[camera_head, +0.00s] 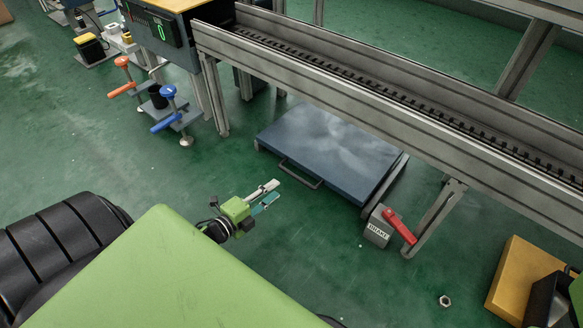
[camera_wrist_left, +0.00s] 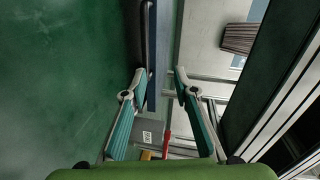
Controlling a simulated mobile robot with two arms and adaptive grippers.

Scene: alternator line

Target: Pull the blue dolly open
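The blue dolly (camera_head: 335,145) is a flat, low platform on the floor, partly under the conveyor frame. Its dark bar handle (camera_head: 301,174) sticks out from the front edge. My left gripper (camera_head: 272,192) is open and empty, just to the left of the handle and apart from it. In the left wrist view, the gripper's two teal fingers (camera_wrist_left: 160,76) are spread. The handle (camera_wrist_left: 145,35) and the dolly's blue edge (camera_wrist_left: 152,75) show beyond the fingertips, nearer the left finger. I cannot make out my right gripper in either view.
A grey brake block (camera_head: 378,232) with a red lever stands by the dolly's right corner and a conveyor leg (camera_head: 436,218). A nut (camera_head: 445,301) lies on the floor. A yellow box (camera_head: 513,279) is at the lower right. The green floor before the dolly is mostly clear.

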